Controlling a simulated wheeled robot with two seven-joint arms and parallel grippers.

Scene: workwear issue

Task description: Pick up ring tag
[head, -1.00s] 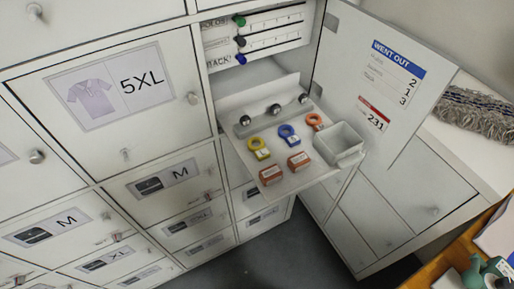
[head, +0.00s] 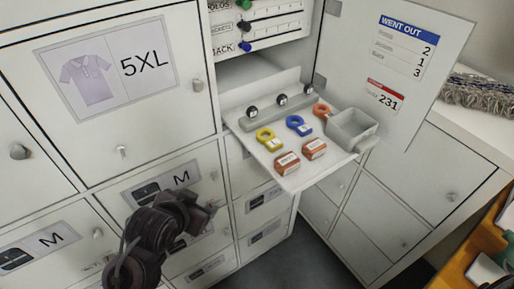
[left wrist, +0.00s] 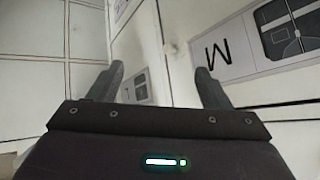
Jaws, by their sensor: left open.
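Three ring tags lie on the white pull-out shelf (head: 252,147): a yellow ring tag (head: 269,140), a blue ring tag (head: 299,126) and an orange ring tag (head: 321,111). My left gripper (head: 208,207) is in front of the lower locker doors, below and left of the shelf, apart from all the tags. In the left wrist view its two fingers (left wrist: 160,85) stand apart with nothing between them. They face locker fronts, and no tag shows there. My right gripper is not in view.
Two orange-brown blocks (head: 287,163) lie at the shelf's front, and a grey open bin (head: 352,130) stands at its right. A rail with several dark knobs (head: 281,101) is behind the tags. An open door (head: 392,70) rises on the right.

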